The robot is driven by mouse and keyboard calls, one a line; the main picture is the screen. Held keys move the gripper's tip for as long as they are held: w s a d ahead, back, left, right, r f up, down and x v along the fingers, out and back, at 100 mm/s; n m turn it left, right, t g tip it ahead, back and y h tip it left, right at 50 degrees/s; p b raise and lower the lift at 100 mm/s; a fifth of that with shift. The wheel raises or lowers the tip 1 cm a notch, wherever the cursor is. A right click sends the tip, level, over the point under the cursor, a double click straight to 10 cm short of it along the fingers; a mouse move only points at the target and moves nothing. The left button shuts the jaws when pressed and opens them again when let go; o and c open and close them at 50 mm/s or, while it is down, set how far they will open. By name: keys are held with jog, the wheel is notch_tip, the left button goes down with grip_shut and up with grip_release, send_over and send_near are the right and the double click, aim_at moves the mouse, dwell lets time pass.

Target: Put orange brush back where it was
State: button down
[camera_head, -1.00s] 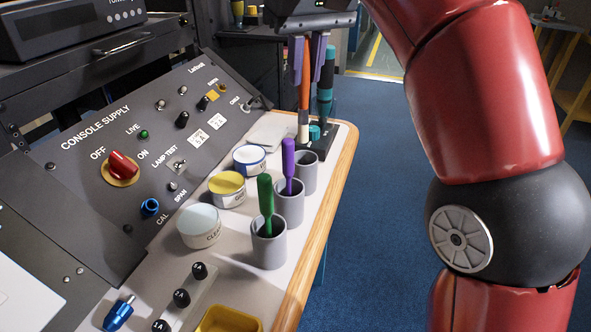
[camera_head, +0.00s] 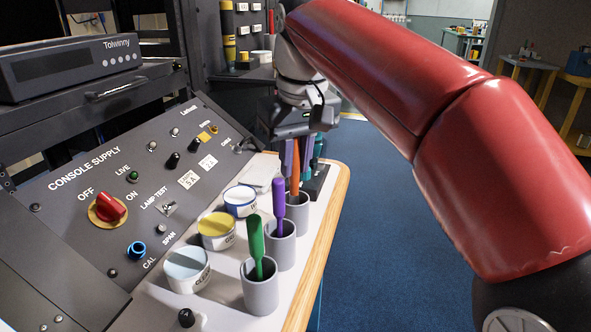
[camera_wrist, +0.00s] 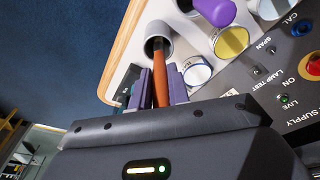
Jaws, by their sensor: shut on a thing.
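The orange brush (camera_head: 295,180) is upright between the fingers of my gripper (camera_head: 292,160), which is shut on it. Its lower end is at the mouth of the farthest grey cup (camera_head: 298,214) in the head view. In the wrist view the orange brush (camera_wrist: 160,82) runs from between the purple-grey fingers (camera_wrist: 160,90) to the opening of that grey cup (camera_wrist: 153,30), and its tip is inside the rim. How deep it sits, and whether it touches the bottom, I cannot tell.
A purple brush (camera_head: 279,195) stands in the middle cup (camera_head: 281,250) and a green brush (camera_head: 256,240) in the nearest cup (camera_head: 261,292). Lidded tins (camera_head: 217,232) line the console side. The wooden table edge (camera_head: 325,230) is close on the right.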

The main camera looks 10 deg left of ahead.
jog(key=shift+f, duration=0.55)
jog(key=c, duration=1.3)
grip_release()
jog(key=shift+f, duration=0.1)
jog(key=shift+f, duration=0.15)
jog(key=r, duration=0.2)
jog(key=r+p, duration=0.1)
jog(key=r, duration=0.2)
jog(key=shift+s+a+r+p, duration=0.1)
jog(key=shift+s+r+p, duration=0.2)
jog(key=shift+r, duration=0.1)
jog(key=shift+s+r, duration=0.1)
jog(key=shift+r, duration=0.95)
jog(key=shift+d, duration=0.25)
